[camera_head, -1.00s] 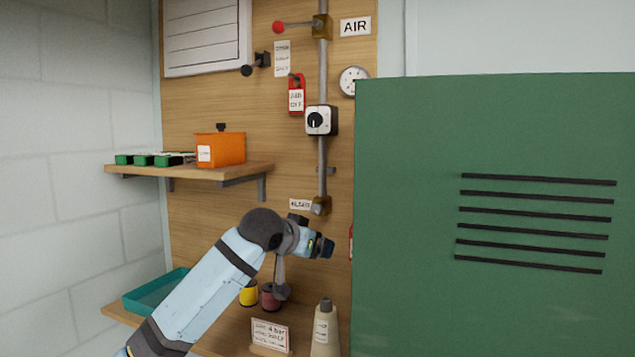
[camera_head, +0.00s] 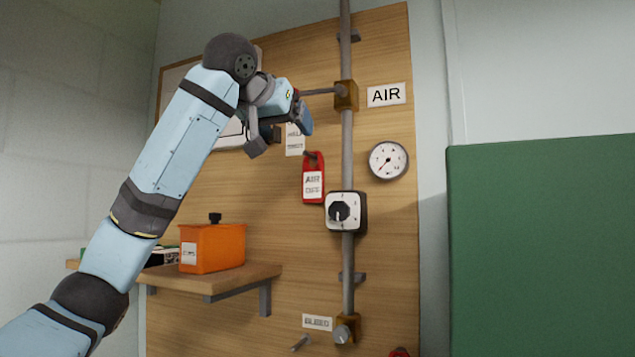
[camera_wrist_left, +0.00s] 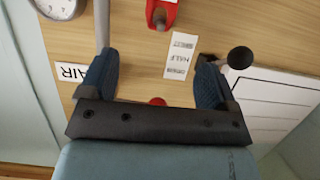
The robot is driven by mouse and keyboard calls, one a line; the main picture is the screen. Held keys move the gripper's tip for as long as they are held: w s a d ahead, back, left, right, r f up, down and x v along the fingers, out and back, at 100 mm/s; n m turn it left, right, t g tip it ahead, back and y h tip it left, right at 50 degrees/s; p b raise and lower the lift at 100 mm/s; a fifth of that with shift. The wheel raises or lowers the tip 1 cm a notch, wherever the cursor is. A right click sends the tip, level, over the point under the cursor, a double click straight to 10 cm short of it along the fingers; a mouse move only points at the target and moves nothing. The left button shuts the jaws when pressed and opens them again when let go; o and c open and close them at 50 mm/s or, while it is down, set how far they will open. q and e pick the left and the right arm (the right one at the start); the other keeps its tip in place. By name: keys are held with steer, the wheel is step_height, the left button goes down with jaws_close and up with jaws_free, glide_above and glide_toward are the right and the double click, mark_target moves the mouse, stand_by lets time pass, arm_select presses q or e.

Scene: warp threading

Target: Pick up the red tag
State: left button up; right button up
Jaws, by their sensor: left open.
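My right gripper is in neither view.
A lever runs from the pipe's brass valve (camera_head: 346,95) behind my gripper; a red knob (camera_wrist_left: 157,101) shows between the fingers. A black-and-white dial switch (camera_head: 345,212) and gauge (camera_head: 388,160) are nearby. An orange box (camera_head: 212,247) stands on the shelf (camera_head: 240,280).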

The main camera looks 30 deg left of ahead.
mark_target(306, 155)
arm_select(q)
steer(key=p+x, duration=0.2)
steer(key=x, duration=0.5)
steer(key=shift+w, duration=0.15)
steer(key=shift+w+f+p, duration=0.15)
steer(key=shift+w+p, duration=0.15)
steer(key=shift+w, duration=0.15)
steer(key=p+x, duration=0.2)
steer(key=x, duration=0.2)
steer(key=shift+w+a+f, duration=0.1)
steer(key=shift+w+a, duration=0.1)
steer(key=shift+w+f, duration=0.1)
steer(key=shift+w, duration=0.05)
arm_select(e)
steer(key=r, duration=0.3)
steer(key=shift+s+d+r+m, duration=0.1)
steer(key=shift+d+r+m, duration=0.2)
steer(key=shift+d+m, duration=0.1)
arm_select(q)
steer(key=c, duration=1)
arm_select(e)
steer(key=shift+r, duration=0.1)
